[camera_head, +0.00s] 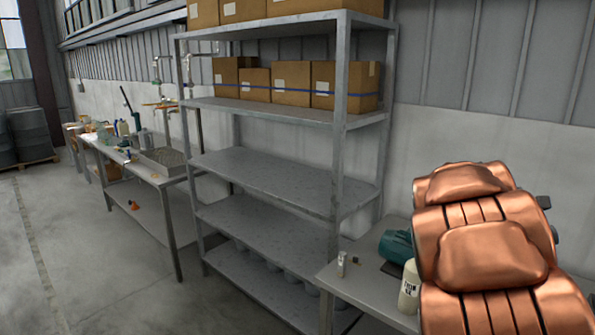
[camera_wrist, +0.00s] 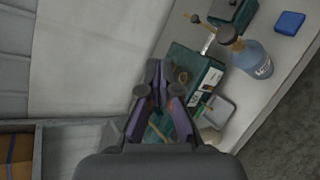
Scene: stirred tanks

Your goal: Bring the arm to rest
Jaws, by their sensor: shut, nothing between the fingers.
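My gripper (camera_wrist: 157,78) shows in the wrist view, with its dark fingers close together and nothing between them. It points down over the bench (camera_wrist: 253,112), and the tips overlap a teal machine or case (camera_wrist: 200,72) in the picture. I cannot tell the height of the tips above it. The gripper is not visible in the head view.
In the head view a grey shelf rack (camera_head: 335,190) with cardboard boxes (camera_head: 345,85) stands in the middle. A near bench (camera_head: 350,285) holds a cream bottle (camera_head: 409,288). A blue bottle (camera_wrist: 254,62) stands near the tips. The floor (camera_head: 100,270) is clear.

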